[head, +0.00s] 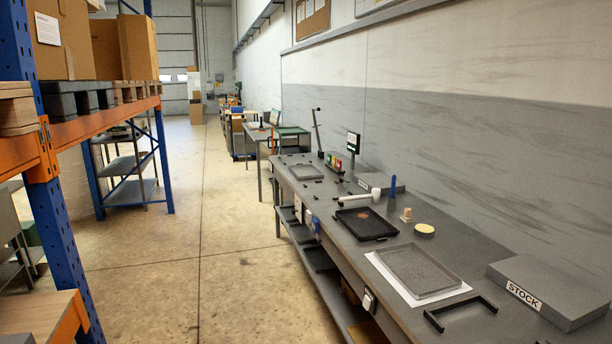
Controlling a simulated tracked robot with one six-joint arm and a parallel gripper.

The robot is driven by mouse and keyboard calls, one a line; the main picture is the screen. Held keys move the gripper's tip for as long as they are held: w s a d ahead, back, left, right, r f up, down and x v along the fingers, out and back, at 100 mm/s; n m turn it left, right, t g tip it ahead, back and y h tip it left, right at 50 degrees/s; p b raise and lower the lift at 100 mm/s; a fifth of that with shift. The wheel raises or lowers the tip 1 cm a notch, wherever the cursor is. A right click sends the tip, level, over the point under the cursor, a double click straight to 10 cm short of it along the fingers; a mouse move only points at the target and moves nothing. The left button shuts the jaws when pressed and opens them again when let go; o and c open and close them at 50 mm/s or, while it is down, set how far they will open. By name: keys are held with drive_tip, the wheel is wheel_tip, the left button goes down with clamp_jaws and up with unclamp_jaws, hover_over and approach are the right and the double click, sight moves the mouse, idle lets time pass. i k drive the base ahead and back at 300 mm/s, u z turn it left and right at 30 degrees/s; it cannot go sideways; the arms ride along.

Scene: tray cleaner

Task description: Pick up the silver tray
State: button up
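A silver-grey rectangular tray (418,270) lies flat and empty on a white sheet (394,279) on the long grey workbench, at the lower right of the head view. A second, smaller-looking grey tray (306,172) lies near the far end of the same bench. A black tray (350,228) with an orange-brown patch in it lies just beyond the near silver tray. My gripper is not in view.
A grey block marked STOCK (550,290) and a black bracket-shaped frame (461,314) sit right of and nearer than the silver tray. A yellow disc (424,230), a wooden-handled item (406,215) and a white cylinder (355,199) lie beyond. The floor (230,255) left of the bench is clear; shelving stands at left.

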sight(307, 171)
drive_tip(key=u, duration=0.35)
drive_tip(key=i, duration=1.65)
drive_tip(key=u, duration=0.55)
drive_tip(key=i, duration=3.05)
drive_tip(key=z, duration=0.3)
drive_tip(key=i, duration=0.7)
drive_tip(key=z, duration=0.25)
